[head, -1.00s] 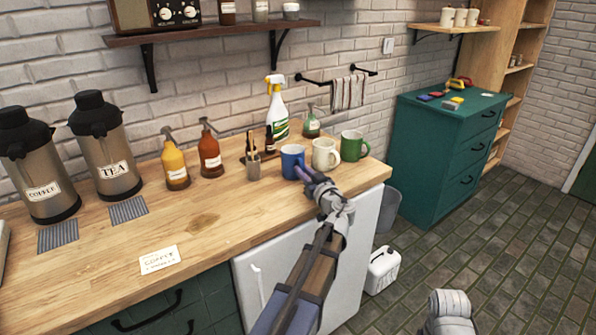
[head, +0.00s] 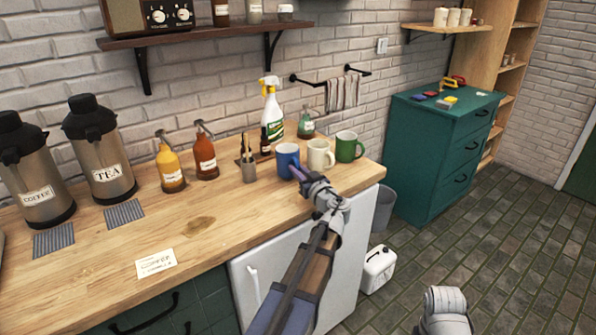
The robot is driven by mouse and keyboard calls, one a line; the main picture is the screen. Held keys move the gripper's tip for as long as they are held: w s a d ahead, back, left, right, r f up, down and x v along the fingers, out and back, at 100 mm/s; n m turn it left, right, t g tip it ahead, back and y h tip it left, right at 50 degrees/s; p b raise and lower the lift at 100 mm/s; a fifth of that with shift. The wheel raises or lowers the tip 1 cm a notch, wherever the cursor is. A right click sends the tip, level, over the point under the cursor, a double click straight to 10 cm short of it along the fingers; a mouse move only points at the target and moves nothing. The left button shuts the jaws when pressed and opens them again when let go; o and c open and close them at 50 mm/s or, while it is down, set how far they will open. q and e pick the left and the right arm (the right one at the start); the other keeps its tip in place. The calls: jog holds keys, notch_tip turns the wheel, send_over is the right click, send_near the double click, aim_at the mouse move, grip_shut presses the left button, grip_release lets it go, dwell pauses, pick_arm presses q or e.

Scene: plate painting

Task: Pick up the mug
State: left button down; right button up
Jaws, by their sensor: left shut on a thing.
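A blue mug (head: 287,158) stands upright on the wooden counter, at the left of a row of three mugs. A cream mug (head: 320,155) and a green mug (head: 349,147) stand to its right. My left gripper (head: 297,174) reaches in from the front and is shut on the blue mug at its front right side. The gripper hides the mug's lower right part, and the exact grip on the handle is too small to tell. The mug looks level, at about counter height. My right gripper is out of view; only a part of my right arm shows at the bottom right.
Red (head: 205,155) and yellow (head: 170,168) pump bottles stand further left. The front counter is mostly clear.

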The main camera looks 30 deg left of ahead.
pick_arm(q)
jog(key=shift+r+p, duration=4.3)
jog(key=shift+r, duration=0.2)
notch_tip(320, 180, up, 3)
jog(key=p, duration=0.3)
jog(key=shift+r, duration=0.15)
jog(key=shift+s, duration=0.1)
